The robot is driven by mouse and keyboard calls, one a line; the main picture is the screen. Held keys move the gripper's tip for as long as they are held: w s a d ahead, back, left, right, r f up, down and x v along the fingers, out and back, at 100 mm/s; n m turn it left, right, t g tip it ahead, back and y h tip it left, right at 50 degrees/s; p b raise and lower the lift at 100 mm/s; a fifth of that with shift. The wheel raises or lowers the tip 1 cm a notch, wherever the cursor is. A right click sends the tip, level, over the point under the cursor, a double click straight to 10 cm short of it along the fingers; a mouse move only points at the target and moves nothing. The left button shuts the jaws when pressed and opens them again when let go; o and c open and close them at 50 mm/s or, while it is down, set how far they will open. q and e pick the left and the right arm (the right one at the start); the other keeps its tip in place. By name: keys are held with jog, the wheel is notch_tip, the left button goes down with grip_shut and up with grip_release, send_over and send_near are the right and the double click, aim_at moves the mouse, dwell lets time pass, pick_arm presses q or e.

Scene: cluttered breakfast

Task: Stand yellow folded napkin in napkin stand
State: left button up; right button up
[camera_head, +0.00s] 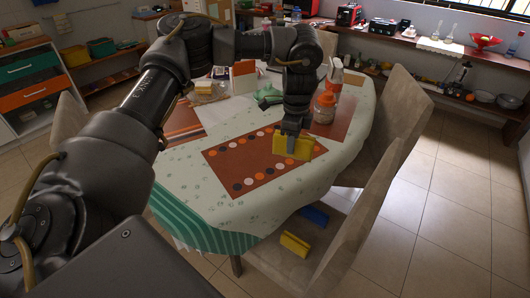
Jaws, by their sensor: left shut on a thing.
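My left gripper (290,131) points down over the near part of the table and is shut on the yellow folded napkin (294,148). The napkin hangs at the fingertips, over or just above the orange-brown dotted mat (250,162). I cannot tell whether it touches the mat. An upright white and orange-brown item (244,76) stands farther back on the table. I cannot tell if it is the napkin stand. Another yellow folded-looking item (294,244) and a blue one (313,215) lie on the chair seat at the near right. My right gripper is not in view.
A jar with an orange lid (324,107) and a white and orange bottle (335,74) stand right of my left gripper. A green cloth-like item (268,94) lies behind it. Chairs (390,118) crowd the right side. The table's (180,184) near left part is clear.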

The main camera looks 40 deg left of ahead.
pick_arm(q)
jog(key=m, duration=0.1)
jog(key=r+m, duration=0.1)
jog(key=m, duration=0.2)
jog(key=shift+w+a+r, duration=0.1)
jog(key=shift+a+r, duration=0.05)
jog(key=shift+a, duration=0.2)
jog(key=m, duration=0.3)
jog(key=shift+s+r+m, duration=0.1)
jog(key=shift+s+m, duration=0.15)
jog(key=shift+m, duration=0.05)
jog(key=a+f, duration=0.3)
jog(key=a, duration=0.1)
jog(key=a+f+p, duration=0.1)
jog(key=a+f, duration=0.2)
jog(key=a, duration=0.2)
jog(key=a+f, duration=0.3)
jog(key=a, duration=0.1)
jog(key=shift+w+a+f+p, duration=0.2)
jog(key=shift+w+p, duration=0.1)
jog(key=shift+w, duration=0.05)
jog(key=f, duration=0.3)
jog(key=shift+a+f, duration=0.1)
jog(key=shift+a, duration=0.2)
jog(key=shift+f, duration=0.25)
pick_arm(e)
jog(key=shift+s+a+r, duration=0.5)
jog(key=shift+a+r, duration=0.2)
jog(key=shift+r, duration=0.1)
